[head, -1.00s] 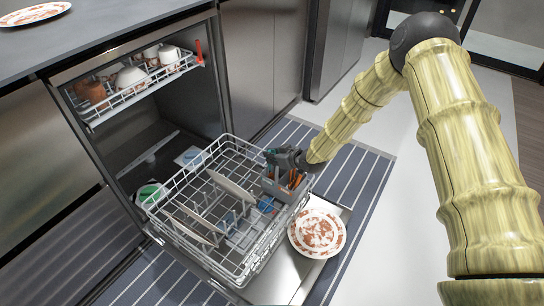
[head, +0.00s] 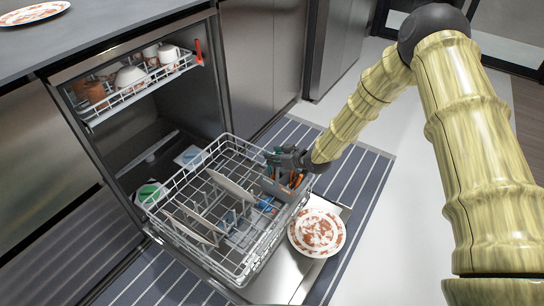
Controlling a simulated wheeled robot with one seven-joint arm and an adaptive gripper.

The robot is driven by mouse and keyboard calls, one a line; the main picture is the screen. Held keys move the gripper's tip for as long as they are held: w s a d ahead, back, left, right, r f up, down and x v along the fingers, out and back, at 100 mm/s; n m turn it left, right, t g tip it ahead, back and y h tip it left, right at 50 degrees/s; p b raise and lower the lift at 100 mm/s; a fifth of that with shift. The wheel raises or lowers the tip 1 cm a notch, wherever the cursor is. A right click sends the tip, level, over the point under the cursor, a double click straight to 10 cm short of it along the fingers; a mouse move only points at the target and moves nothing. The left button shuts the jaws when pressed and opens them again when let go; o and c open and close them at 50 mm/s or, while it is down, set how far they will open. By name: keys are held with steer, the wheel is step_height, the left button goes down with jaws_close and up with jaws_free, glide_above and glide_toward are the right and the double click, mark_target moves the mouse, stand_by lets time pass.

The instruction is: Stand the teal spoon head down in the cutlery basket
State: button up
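The grey cutlery basket (head: 284,190) stands at the right rear corner of the pulled-out lower dishwasher rack, with orange-handled cutlery (head: 297,180) upright in it. My gripper (head: 273,158) is just above the basket, fingers pointing left. Small teal parts show around the fingers and just above the basket; they may be the teal spoon (head: 277,150). The spoon's head is not clearly visible, and the gripper and basket hide much of it. I cannot tell whether the fingers are closed on it.
The lower rack (head: 190,240) holds a few plates (head: 230,186) and small blue items. A patterned plate (head: 317,232) lies on the open door (head: 285,283), right of the rack. The upper rack (head: 130,95) holds cups and bowls. The striped runner (head: 350,190) is clear on the right.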

steer(key=v, duration=0.9)
steer(key=shift+s+d+r, duration=0.2)
steer(key=s+d+f+m+g+h, duration=0.25)
steer(key=s+f, duration=0.35)
steer(key=s, duration=0.5)
steer(key=s+d+f+m+g+h, duration=0.15)
steer(key=s+d+f, duration=0.35)
steer(key=s, duration=0.5)
steer(key=s+d+f+m+g+h, duration=0.1)
steer(key=s+d+f+m, duration=0.15)
steer(key=s+f, duration=0.65)
steer(key=s+d+r+m+g+h, duration=0.1)
steer(key=s+d+g+h, duration=0.15)
steer(key=s, duration=0.65)
steer(key=s+d+r+m+g+h, duration=0.1)
steer(key=s+d+m, duration=0.15)
steer(key=s, duration=0.65)
step_height(320, 180, up, 28)
steer(key=p, duration=2.8)
steer(key=shift+w+d+n+p, duration=0.15)
steer(key=shift+w+n+p, duration=0.1)
steer(key=shift+n+p, duration=0.15)
